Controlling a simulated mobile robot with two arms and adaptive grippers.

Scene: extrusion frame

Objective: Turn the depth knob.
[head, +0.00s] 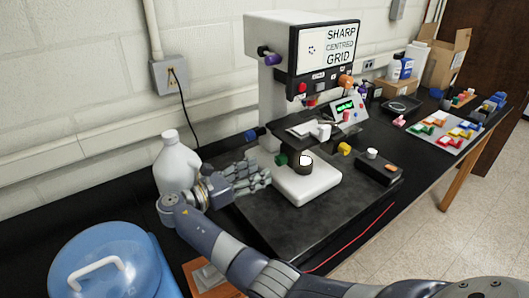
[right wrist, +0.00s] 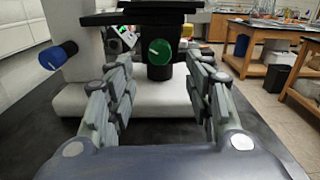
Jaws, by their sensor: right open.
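My right gripper (head: 262,178) is open and empty, left of the microscope-like machine's white base, its fingers pointing at that base. In the right wrist view its two fingers (right wrist: 162,88) stand apart, and a green knob (right wrist: 159,52) with a pale pointer line shows beyond and between them, not touched. The green knob (head: 281,159) also shows in the head view. A blue knob (right wrist: 58,56) is left of the fingers; it shows at the machine's left side in the head view (head: 251,134). I see no label telling which knob is for depth. My left gripper is out of view.
The machine (head: 270,95) carries a "SHARP CENTRED GRID" screen (head: 326,45) and purple, orange and yellow knobs. A white jug (head: 176,165) stands close behind my right wrist. A blue lidded tub (head: 105,262) is at the front left.

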